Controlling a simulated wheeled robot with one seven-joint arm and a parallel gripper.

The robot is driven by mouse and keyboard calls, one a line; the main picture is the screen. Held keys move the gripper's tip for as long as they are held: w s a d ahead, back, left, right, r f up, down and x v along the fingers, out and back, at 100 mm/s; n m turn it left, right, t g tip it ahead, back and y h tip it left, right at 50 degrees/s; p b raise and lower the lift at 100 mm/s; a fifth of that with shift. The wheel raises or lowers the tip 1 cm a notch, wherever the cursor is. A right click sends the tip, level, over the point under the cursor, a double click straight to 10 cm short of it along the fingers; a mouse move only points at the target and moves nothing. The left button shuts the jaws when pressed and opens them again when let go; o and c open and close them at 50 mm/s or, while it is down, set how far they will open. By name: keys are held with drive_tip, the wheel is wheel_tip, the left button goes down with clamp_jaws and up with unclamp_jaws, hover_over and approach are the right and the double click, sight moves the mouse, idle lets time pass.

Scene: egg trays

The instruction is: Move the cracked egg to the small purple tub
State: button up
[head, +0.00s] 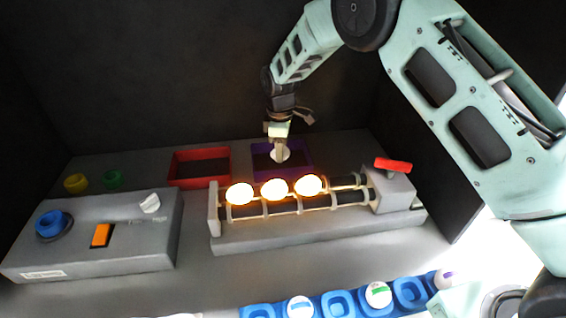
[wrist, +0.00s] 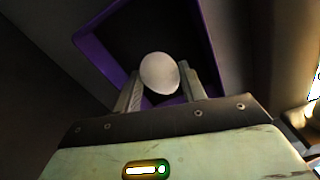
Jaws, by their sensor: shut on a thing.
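A whitish egg (wrist: 160,73) sits between the two fingers of my gripper (wrist: 162,90) in the wrist view. My gripper (head: 280,150) is shut on it, and the egg (head: 281,155) shows at the fingertips in the head view. No crack can be made out on its visible side. The small purple tub (head: 300,147) stands at the back, right of the red tub. In the wrist view the tub's purple rim (wrist: 98,63) frames the egg, which is over the tub's dark opening. I cannot tell how high the egg is above the tub floor.
Three glowing eggs (head: 275,189) lie on the roller stand (head: 320,232) in front of the purple tub. A red tub (head: 172,168) is left of it. A grey control box (head: 90,265) stands at left. A blue egg tray (head: 262,311) with some eggs is at the front edge.

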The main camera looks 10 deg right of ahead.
drive_tip(key=shift+f+b, duration=0.35)
drive_tip(key=shift+f, duration=0.45)
idle(0.7)
drive_tip(key=o, duration=0.7)
wheel_tip(320, 180, up, 17)
drive_tip(key=b, duration=0.2)
drive_tip(key=shift+r, duration=0.2)
